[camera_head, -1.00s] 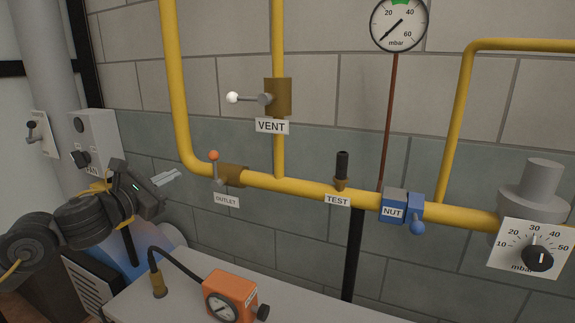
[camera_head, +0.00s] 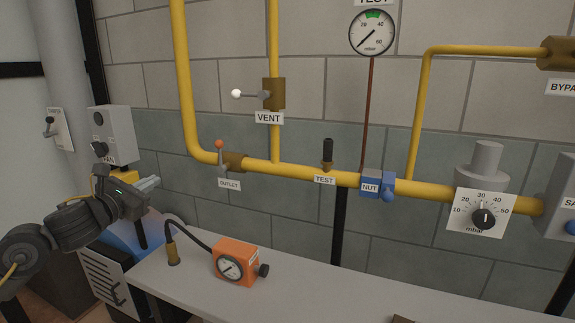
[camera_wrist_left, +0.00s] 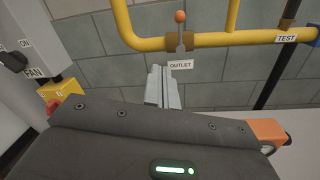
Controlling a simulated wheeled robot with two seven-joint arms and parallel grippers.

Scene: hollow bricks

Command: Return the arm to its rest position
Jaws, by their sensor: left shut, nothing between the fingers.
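My left gripper (camera_head: 149,184) is at the left of the head view, in front of the wall and left of the outlet valve, with its fingers together and nothing between them. In the left wrist view its fingers (camera_wrist_left: 163,85) point up toward the OUTLET label and look apart from the pipe. My left arm (camera_head: 75,225) reaches in from the left edge, bent, above the floor. My right gripper is in neither view.
A grey bench (camera_head: 310,287) carries an orange gauge box (camera_head: 236,261) and a hose end (camera_head: 173,252). The yellow pipe (camera_head: 288,172) runs along the wall with the outlet valve (camera_head: 234,161). A fan switch box (camera_head: 112,133) stands close behind the gripper.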

